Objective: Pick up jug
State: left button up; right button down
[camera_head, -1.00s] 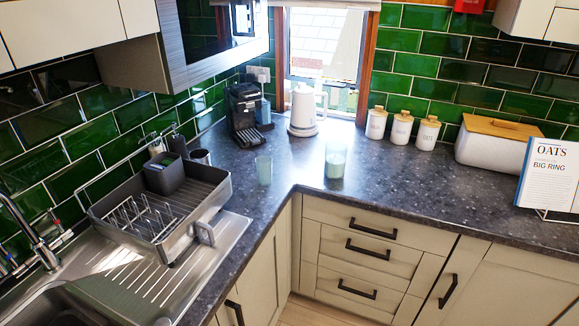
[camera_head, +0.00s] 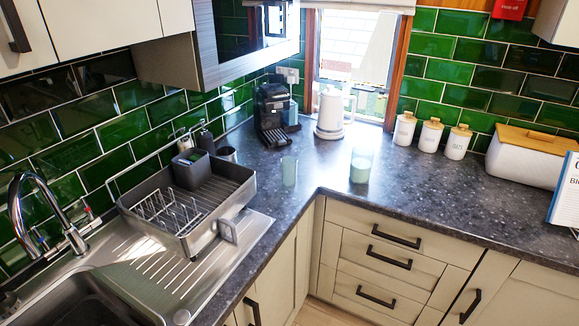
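A white kettle-like jug (camera_head: 331,114) with a side handle stands upright on the dark worktop in the back corner, in front of the window. A pale, see-through vessel (camera_head: 361,165) with whitish contents stands nearer the front edge of the worktop; I cannot tell whether it is a jug or a glass. A smaller pale green glass (camera_head: 289,171) stands to its left. Neither of my grippers shows in the head view.
A black coffee machine (camera_head: 273,115) stands left of the kettle. A dish rack (camera_head: 190,205) and sink (camera_head: 85,300) are at left. Several white canisters and a bread bin (camera_head: 530,156) line the back right. The worktop (camera_head: 430,190) at right front is clear.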

aim_at(362, 157)
jog(key=i+l, duration=0.1)
jog(key=l, duration=0.35)
jog(key=i+l, duration=0.1)
jog(key=l, duration=0.35)
jog(key=i+l, duration=0.1)
jog(key=l, duration=0.35)
jog(key=i+l, duration=0.1)
jog(key=l, duration=0.35)
jog(key=i+l, duration=0.1)
jog(key=l, duration=0.35)
jog(key=i+l, duration=0.1)
jog(key=l, duration=0.35)
jog(key=i+l, duration=0.1)
jog(key=l, duration=0.35)
jog(key=i+u, duration=0.05)
